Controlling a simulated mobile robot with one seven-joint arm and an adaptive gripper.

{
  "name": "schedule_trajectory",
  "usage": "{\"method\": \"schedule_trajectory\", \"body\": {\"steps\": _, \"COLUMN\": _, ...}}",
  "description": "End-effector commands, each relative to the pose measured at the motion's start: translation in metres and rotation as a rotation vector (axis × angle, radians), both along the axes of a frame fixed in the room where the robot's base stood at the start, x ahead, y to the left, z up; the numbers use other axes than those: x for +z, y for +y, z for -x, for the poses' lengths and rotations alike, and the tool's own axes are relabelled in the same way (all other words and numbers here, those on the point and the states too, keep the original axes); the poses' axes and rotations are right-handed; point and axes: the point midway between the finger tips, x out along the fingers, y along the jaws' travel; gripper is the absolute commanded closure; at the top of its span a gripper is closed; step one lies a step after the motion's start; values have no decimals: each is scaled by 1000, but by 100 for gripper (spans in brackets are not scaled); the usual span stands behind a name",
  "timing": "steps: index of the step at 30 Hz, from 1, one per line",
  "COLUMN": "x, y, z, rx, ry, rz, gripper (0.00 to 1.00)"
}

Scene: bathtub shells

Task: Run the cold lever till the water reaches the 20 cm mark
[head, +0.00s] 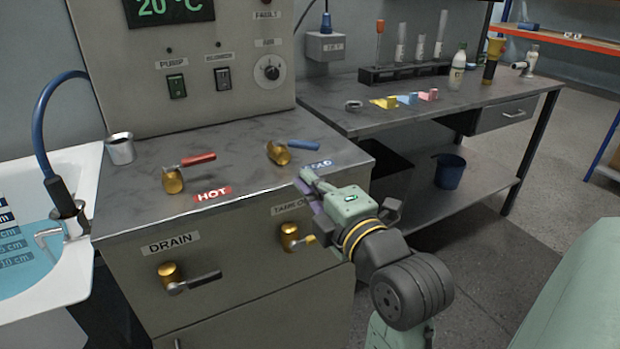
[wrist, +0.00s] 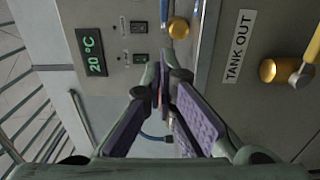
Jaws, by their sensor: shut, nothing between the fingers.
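The cold lever (head: 300,146) has a blue handle on a brass valve (head: 278,154) on the counter top, its handle pointing right. My gripper (head: 308,182) is shut and empty. It is at the counter's front edge, just in front of the cold lever and apart from its handle, partly covering the cold label (head: 320,163). In the wrist view the purple-padded fingers (wrist: 164,92) come together. The tub (head: 88,165) at the far left holds light blue water (head: 30,276). Its depth marks (head: 12,245) are cut by the picture edge, and I cannot read the 20 cm mark.
A red hot lever (head: 196,159) and a metal cup (head: 121,148) stand left of the cold lever. The drain lever (head: 194,284) and tank-out valve (head: 290,237) stick out of the cabinet front, the latter close under my gripper. A bench (head: 360,118) stands right.

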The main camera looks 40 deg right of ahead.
Motion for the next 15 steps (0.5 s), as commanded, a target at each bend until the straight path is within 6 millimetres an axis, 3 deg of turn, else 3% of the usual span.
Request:
{"method": "schedule_trajectory", "body": {"steps": 9, "x": 3, "y": -15, "z": -67, "rx": 5, "ry": 2, "rz": -3, "gripper": 100}}
{"method": "schedule_trajectory", "body": {"steps": 15, "x": 2, "y": -41, "z": -79, "rx": 0, "ry": 1, "rz": -2, "gripper": 100}}
